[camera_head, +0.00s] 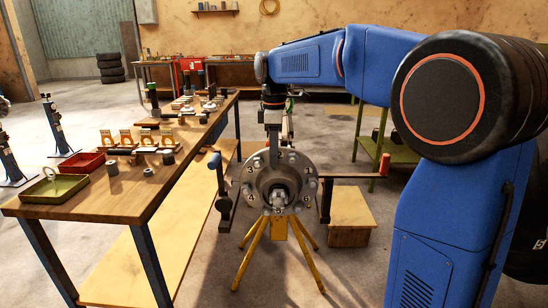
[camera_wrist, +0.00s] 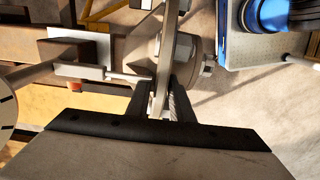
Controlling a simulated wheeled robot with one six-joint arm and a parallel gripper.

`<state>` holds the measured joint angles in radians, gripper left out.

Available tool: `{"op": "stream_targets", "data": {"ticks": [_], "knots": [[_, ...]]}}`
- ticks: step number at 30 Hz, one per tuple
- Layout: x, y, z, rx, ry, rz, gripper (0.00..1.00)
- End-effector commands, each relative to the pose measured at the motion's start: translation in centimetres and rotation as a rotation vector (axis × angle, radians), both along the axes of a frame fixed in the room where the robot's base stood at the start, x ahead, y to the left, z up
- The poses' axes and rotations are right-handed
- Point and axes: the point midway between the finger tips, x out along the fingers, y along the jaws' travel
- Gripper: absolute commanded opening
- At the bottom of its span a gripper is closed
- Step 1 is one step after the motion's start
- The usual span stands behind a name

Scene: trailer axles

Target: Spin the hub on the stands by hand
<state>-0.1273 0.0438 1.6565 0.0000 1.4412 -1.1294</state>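The hub (camera_head: 259,186) is a round grey metal flange facing the head camera, with studs and painted numbers around its face. It sits above a yellow tripod stand (camera_head: 252,246). My gripper (camera_head: 273,142) points down at the hub's top edge in the head view. In the wrist view the hub's rim (camera_wrist: 177,45) is seen edge-on and runs down between the two dark fingers of my gripper (camera_wrist: 162,92). The fingers are close to both faces of the rim; I cannot tell whether they press on it.
A long wooden workbench (camera_head: 120,203) with parts and trays stands on the left. A red-ended bar (camera_head: 355,175) reaches out right of the hub, and a blue-ended handle (camera_head: 215,165) stands left. A wooden box (camera_head: 350,217) lies on the floor at right, near a green table (camera_head: 400,152).

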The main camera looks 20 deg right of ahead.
Motion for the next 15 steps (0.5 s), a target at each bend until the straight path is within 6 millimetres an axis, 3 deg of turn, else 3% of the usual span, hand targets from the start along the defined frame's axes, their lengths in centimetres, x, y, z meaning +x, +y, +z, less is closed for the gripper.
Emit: {"op": "stream_targets", "data": {"ticks": [11, 15], "knots": [[-0.01, 0.00, -0.65, 0.000, 0.000, 0.000, 0.20], [0.00, 0.00, -0.65, 0.000, 0.000, 0.000, 0.00]]}}
